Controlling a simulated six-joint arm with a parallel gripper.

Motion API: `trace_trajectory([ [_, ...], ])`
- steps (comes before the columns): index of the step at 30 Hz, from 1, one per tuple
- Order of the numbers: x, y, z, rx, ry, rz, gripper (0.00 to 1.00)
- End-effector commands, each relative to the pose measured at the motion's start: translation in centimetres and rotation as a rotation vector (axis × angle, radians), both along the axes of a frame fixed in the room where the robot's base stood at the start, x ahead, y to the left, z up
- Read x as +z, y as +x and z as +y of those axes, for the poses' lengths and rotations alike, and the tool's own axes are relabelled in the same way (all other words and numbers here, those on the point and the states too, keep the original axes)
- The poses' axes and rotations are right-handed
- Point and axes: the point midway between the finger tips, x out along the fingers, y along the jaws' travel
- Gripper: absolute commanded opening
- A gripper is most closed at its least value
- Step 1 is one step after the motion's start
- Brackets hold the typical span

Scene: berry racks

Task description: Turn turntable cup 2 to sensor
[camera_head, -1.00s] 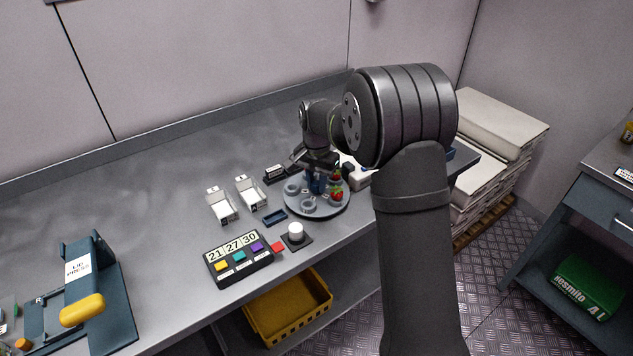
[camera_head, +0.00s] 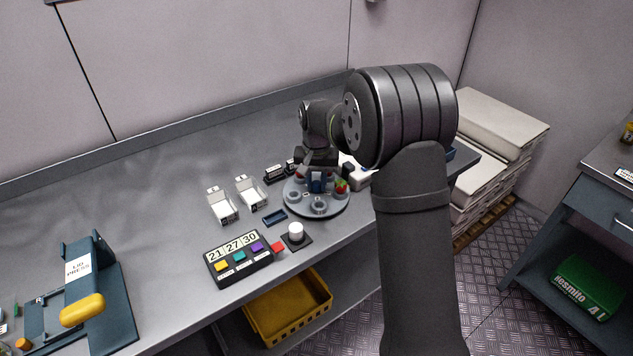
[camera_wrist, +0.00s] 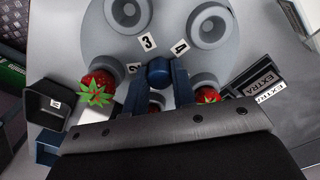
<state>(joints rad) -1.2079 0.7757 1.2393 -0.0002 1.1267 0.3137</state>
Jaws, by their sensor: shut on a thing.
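The round grey turntable (camera_head: 294,208) stands on the bench, with ring cups and number tags around a blue centre knob. In the wrist view, my gripper (camera_wrist: 158,84) is shut on the blue knob (camera_wrist: 160,72). Tag 2 (camera_wrist: 133,68) points towards a cup with a strawberry (camera_wrist: 97,87) at the left. Tags 3 (camera_wrist: 148,42) and 4 (camera_wrist: 180,47) are beside two empty cups, upper left (camera_wrist: 127,13) and upper right (camera_wrist: 210,25). Further red berries show at right (camera_wrist: 207,94) and partly behind my gripper. I cannot pick out the sensor with certainty.
Two white open boxes (camera_head: 222,205) and a small blue tray (camera_head: 275,217) lie left of the turntable. A white round piece on a dark pad (camera_head: 297,240) and a numbered button panel (camera_head: 240,259) are in front. A black EXTRA-labelled block (camera_wrist: 257,82) is close by.

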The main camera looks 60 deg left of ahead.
Motion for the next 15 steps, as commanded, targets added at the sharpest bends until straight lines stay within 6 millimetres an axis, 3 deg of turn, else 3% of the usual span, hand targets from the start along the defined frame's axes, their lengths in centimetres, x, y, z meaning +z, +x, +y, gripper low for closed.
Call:
trace_trajectory([
  [15, 0.12, -0.02, 0.01, 0.257, 0.0, 0.0, 0.0],
])
